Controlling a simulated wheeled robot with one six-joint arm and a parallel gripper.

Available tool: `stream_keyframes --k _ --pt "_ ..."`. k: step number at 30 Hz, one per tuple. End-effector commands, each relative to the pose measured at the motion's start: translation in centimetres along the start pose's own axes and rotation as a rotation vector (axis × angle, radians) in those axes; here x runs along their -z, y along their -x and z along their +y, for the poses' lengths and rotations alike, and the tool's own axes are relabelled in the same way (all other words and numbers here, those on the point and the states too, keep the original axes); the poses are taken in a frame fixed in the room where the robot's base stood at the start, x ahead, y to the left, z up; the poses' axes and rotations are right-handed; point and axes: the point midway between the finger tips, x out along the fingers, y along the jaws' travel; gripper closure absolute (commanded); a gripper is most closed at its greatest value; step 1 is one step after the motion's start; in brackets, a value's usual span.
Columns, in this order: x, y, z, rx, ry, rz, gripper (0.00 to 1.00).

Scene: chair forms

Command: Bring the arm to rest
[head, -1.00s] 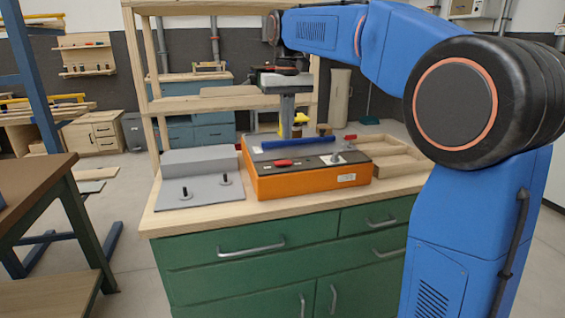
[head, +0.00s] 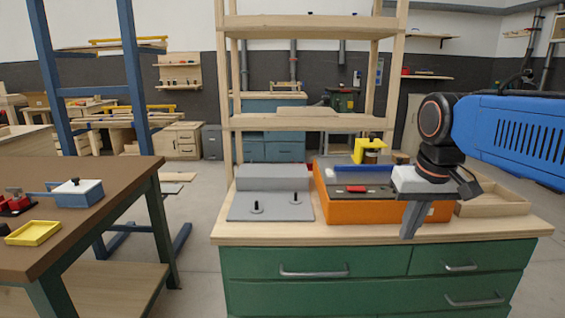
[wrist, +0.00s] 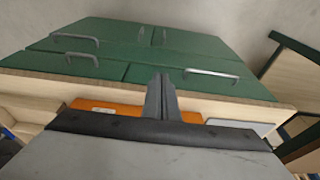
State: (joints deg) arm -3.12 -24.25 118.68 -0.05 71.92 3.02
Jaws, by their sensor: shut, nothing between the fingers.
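My blue arm (head: 515,135) reaches in from the right in the head view. My gripper (head: 408,235) hangs at its end with grey fingers pointing down, in front of the right part of the orange box (head: 345,212). The fingers are together with nothing between them. In the wrist view my gripper (wrist: 160,80) also shows its two fingers side by side, over the bench edge and the green drawer fronts (wrist: 120,50). Whether it touches the box or bench cannot be told.
The green workbench (head: 300,260) carries a grey fixture plate with two pegs (head: 270,208), a wooden tray (head: 500,200) and a wooden shelf frame (head: 300,122). A brown table (head: 80,190) at left holds a yellow tray (head: 33,233) and a blue-grey box (head: 80,192).

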Motion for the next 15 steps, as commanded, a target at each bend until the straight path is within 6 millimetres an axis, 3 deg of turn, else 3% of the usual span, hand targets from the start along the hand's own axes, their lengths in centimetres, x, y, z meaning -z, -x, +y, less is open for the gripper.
stream_keyframes --k 1,9,15 --pt "-1.7 -0.7 0.3 -0.001 -0.001 0.015 1.0" --pt "-9.6 -5.2 1.3 -0.005 0.001 0.099 1.0" --pt "-14.2 -8.7 1.8 -0.01 0.002 0.15 1.0"
